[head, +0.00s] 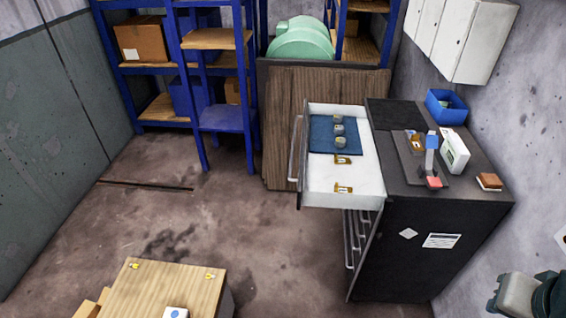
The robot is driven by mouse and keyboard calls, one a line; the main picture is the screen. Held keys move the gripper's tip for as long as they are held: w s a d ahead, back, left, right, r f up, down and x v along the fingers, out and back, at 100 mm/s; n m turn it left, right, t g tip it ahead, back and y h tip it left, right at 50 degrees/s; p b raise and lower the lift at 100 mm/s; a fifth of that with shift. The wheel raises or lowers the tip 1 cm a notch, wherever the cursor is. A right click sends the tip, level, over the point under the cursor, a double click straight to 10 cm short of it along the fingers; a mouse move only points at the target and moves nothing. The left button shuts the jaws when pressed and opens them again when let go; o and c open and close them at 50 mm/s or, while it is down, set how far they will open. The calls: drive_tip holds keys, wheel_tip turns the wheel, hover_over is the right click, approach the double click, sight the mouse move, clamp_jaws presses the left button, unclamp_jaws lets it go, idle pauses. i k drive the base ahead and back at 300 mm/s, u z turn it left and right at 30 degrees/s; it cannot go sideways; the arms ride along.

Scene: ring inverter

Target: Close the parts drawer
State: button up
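The parts drawer (360,190) is the top drawer of a dark cabinet (410,265). It is pulled far out to the left, and its white inside shows. Its front panel and long grey handle (295,148) are at its left end. In it lie a blue mat (321,145) with 3 small grey round parts (338,129), and two small brass-coloured parts (343,189). A grey and dark piece at the bottom right corner looks like part of my arm. No gripper fingers show, and nothing touches the drawer.
A blue bin (446,106), a white box (454,151) and a tool stand (415,165) sit on the cabinet top. A wooden panel (285,172) leans behind the drawer. A wooden crate (160,290) stands at bottom left. The floor (240,225) left of the drawer is clear.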

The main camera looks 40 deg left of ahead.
sight(363, 175)
drive_tip(key=k, duration=1.3)
drive_tip(key=u, duration=1)
drive_tip(key=i, duration=2.2)
